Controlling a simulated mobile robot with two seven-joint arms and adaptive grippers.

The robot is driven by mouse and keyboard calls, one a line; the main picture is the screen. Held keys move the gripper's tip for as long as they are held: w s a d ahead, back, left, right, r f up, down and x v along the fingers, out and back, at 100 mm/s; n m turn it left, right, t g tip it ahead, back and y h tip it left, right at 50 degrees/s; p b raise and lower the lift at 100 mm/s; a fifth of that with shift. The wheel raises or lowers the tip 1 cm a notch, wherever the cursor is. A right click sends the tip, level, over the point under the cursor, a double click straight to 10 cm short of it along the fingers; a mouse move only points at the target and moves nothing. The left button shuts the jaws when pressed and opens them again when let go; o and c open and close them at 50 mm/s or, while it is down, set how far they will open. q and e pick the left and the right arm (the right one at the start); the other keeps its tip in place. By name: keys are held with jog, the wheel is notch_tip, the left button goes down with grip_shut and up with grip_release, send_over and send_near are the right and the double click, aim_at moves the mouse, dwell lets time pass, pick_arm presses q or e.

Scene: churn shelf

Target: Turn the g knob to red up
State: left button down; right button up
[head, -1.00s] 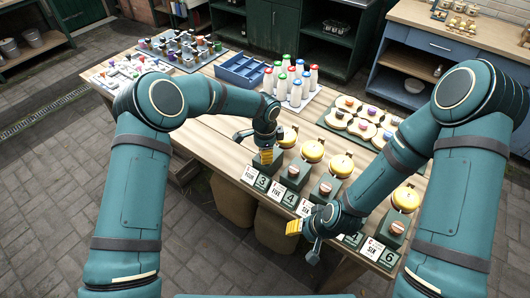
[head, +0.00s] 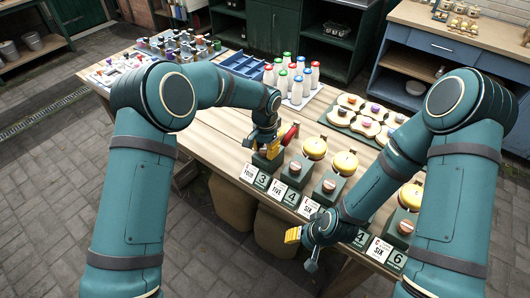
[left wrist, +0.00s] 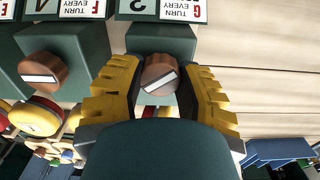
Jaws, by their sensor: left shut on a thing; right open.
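The G knob (left wrist: 160,74) is brown and round with a slanted white bar on its face. It sits on the front of a dark green box (left wrist: 160,40) below a card marked G (left wrist: 182,10) in the left wrist view. My left gripper (head: 268,150) is shut on this knob, with one yellow finger on each side in the left wrist view (left wrist: 162,85). In the head view, the disc (head: 289,134) above this box stands tilted and shows red. My palm hides it in the left wrist view. My right gripper (head: 302,248) is open and empty near the table's front edge.
Similar boxes with yellow discs (head: 345,164) and knobs (head: 329,185) stand in a row to the right. Milk bottles (head: 297,85), a blue tray (head: 240,64) and a board of rounds (head: 365,115) stand behind. The wooden table top (head: 210,125) is clear to the left.

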aim_at(265, 149)
pick_arm(q)
jog(key=n+b, duration=0.1)
jog(key=n, duration=0.1)
jog(key=shift+f+n, duration=0.1)
jog(key=shift+n, duration=0.3)
jog(key=n, duration=0.2)
jog(key=shift+n+b, duration=0.3)
jog(key=shift+b, duration=0.05)
jog(key=shift+n, duration=2.3)
jog(key=c, duration=0.5)
grip_release()
notch_tip(265, 149, up, 12)
jog(key=shift+r, duration=0.1)
